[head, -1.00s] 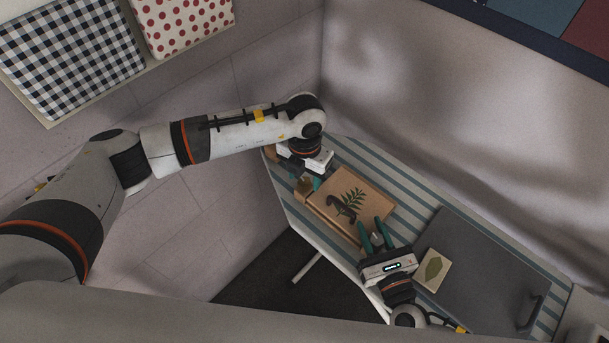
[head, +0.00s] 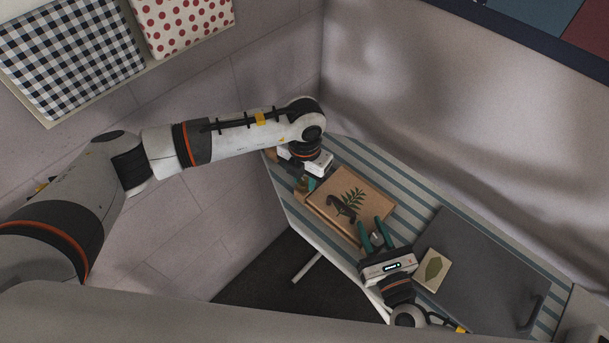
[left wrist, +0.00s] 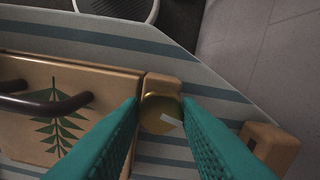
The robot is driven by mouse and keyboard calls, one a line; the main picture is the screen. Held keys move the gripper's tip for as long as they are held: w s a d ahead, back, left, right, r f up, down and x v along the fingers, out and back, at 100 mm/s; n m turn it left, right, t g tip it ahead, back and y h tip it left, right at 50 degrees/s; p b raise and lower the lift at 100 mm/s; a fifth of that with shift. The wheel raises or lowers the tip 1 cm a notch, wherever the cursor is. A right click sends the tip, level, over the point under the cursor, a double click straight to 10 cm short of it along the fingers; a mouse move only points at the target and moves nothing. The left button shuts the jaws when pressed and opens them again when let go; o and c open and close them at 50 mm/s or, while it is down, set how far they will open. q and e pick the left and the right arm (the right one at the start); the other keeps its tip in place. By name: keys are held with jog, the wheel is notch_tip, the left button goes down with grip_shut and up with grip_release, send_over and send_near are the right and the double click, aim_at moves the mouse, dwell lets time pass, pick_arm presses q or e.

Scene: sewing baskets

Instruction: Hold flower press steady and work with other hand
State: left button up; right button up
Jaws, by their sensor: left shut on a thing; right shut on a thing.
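The flower press (head: 375,199) is a flat wooden box with a green fern picture and a dark curved handle (head: 343,208) on top. It lies on a striped board; its left part also shows in the left wrist view (left wrist: 100,85). My left gripper (head: 310,184) is at the press's far left side. In the left wrist view its teal fingers (left wrist: 160,108) are shut on a round brass knob (left wrist: 158,118) beside a wooden block (left wrist: 162,83). My right gripper (head: 375,233) is at the press's near right side, shut on a small grey metallic piece (head: 377,239), partly hidden by its fingers.
A small pale block with a leaf picture (head: 443,262) lies right of my right gripper. A large dark grey panel with a handle (head: 480,265) covers the board's right part. Another wooden block (left wrist: 270,145) shows in the left wrist view. The striped board (head: 405,180) is bare behind the press.

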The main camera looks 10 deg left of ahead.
aim_at(305, 181)
pick_arm(q)
jog(key=m, duration=1.1)
jog(key=shift+m, duration=1.8)
jog(key=o, duration=1)
notch_tip(305, 181, up, 12)
jog(key=shift+r, duration=0.1)
